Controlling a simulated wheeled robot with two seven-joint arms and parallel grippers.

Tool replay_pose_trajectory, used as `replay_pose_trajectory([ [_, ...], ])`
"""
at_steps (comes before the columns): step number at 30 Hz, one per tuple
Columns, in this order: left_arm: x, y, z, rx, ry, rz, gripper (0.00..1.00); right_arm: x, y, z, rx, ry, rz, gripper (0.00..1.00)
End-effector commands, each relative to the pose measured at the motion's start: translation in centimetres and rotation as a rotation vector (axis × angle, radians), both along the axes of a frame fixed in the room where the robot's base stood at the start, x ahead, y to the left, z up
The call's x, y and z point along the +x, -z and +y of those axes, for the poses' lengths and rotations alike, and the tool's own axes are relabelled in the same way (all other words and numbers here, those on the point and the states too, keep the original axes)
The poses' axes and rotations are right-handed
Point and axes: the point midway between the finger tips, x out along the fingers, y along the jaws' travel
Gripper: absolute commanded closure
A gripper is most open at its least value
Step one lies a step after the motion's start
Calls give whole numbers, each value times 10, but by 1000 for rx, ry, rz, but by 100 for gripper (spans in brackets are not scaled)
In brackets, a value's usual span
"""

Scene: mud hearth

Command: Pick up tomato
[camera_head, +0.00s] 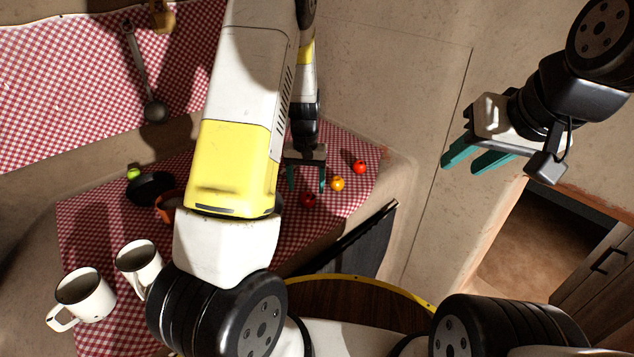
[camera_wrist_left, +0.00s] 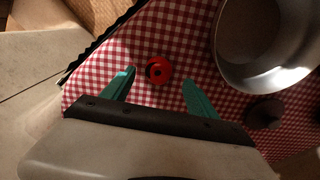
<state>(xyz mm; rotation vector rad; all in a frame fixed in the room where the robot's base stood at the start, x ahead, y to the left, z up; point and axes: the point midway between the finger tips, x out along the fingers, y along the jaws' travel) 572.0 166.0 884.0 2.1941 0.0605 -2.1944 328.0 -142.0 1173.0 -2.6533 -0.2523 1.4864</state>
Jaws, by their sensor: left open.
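Small round tomatoes lie on the red checked cloth (camera_head: 345,205) in the head view: a red one (camera_head: 360,167), an orange one (camera_head: 337,184) and a darker red one (camera_head: 308,200). My left gripper (camera_head: 307,188) is open and empty, pointing down at the cloth close to the darker red one. In the left wrist view a red tomato (camera_wrist_left: 158,71) lies between and just beyond the tips of my open left gripper (camera_wrist_left: 158,80); no contact shows. I cannot tell for sure which tomato this is. My right gripper (camera_head: 461,168) is open and empty, away to the right.
Two white mugs (camera_head: 84,295) (camera_head: 139,265), a dark pan (camera_head: 152,188) and a green item (camera_head: 134,173) stand left of my left arm. A ladle (camera_head: 148,85) hangs behind. A metal vessel (camera_wrist_left: 225,45) stands near the tomato in the wrist view. My left arm hides part of the cloth.

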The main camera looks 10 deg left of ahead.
Motion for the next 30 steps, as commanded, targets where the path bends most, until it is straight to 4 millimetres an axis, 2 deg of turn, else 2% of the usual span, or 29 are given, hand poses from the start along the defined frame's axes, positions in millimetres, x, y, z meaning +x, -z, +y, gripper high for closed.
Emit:
replay_pose_trajectory([
  [7, 0, 37, -3, 0, 0, 3, 32, 0, 0, 0, 0, 0, 0, 64],
  [11, 1, 45, -3, -1, 0, 0, 32, 0, 0, 0, 0, 0, 0, 64],
  [17, 1, 45, -3, -1, 0, 0, 32, 0, 0, 0, 0, 0, 0, 64],
  [27, 1, 44, -3, -1, 0, 0, 97, 0, 0, 0, 0, 0, 0, 64],
  [30, 1, 44, -3, -1, 0, 0, 98, 0, 0, 0, 0, 0, 0, 64],
])
